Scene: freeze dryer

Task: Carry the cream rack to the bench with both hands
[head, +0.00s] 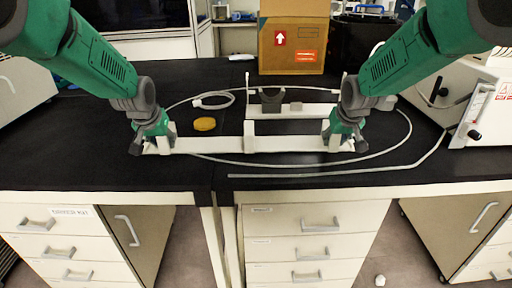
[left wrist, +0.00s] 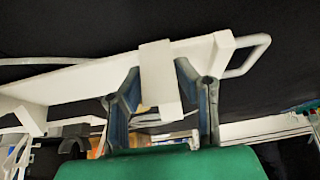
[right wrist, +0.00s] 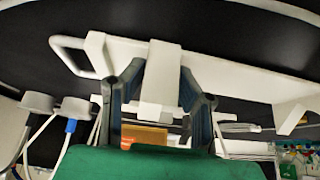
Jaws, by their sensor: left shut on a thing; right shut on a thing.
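The cream rack (head: 285,144) is a long pale bar lying left to right over the black bench top, roughly level in the head view. My left gripper (head: 157,141) is shut on an upright pale tab near the rack's left end; the tab shows between the fingers in the left wrist view (left wrist: 160,75). My right gripper (head: 343,139) is shut on a similar tab near the right end, seen in the right wrist view (right wrist: 160,75). A loop handle sticks out at each end. I cannot tell whether the rack touches the bench (head: 120,175).
A pale stand (head: 312,110) with a dark grey holder (head: 270,98) is just behind the rack. A yellow disc (head: 204,124) and a looping pale cable (head: 410,160) lie on the bench. A cardboard box (head: 292,45) stands behind; a white machine (head: 488,105) is at right.

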